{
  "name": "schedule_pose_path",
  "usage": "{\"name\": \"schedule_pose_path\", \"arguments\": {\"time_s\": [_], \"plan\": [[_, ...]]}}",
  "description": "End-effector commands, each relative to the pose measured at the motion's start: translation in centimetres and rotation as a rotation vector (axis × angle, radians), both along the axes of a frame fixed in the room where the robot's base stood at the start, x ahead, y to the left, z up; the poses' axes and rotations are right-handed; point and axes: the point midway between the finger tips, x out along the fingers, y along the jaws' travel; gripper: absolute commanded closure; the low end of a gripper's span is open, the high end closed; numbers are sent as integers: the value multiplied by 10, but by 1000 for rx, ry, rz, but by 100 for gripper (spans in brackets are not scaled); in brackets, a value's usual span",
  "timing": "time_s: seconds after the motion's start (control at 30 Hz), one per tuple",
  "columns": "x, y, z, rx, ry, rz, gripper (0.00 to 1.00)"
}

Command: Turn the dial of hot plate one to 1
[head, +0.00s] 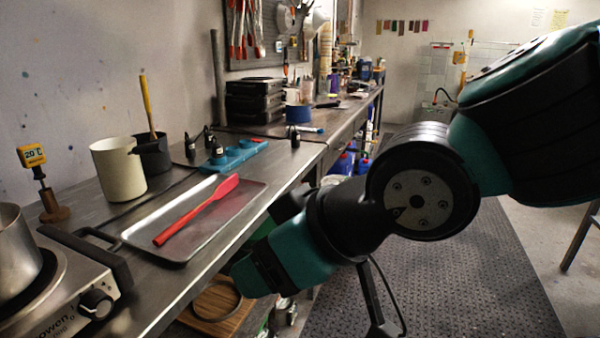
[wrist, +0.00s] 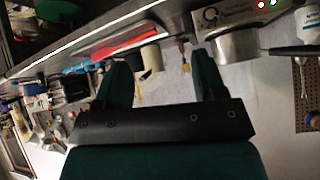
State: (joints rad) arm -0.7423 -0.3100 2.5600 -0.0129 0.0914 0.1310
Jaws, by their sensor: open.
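The hot plate (head: 60,285) stands at the near left end of the bench in the head view, with a metal pot (head: 15,255) on it. Its black dial (head: 96,304) is on the front face; its setting is too small to read surely. In the wrist view, the picture is turned over, and a hot plate with red and green lights (wrist: 262,5) and a pot (wrist: 237,46) show at the upper right. My gripper (wrist: 162,62) is open and empty, with both fingers in the wrist view. In the head view, my gripper (head: 258,272) is off the bench's front edge, right of the dial and apart from it.
A metal tray (head: 245,208) with a red spatula (head: 197,211) lies right of the hot plate. The floor (head: 450,285) beside the bench is clear.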

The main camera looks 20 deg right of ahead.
Motion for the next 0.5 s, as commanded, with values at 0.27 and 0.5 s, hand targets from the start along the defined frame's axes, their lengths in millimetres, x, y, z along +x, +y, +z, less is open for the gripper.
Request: {"name": "schedule_pose_path", "arguments": {"time_s": [0.27,0.5], "plan": [[-8,-17,39,-56,124,-1,36],[-14,-23,48,-79,180,6,36]]}}
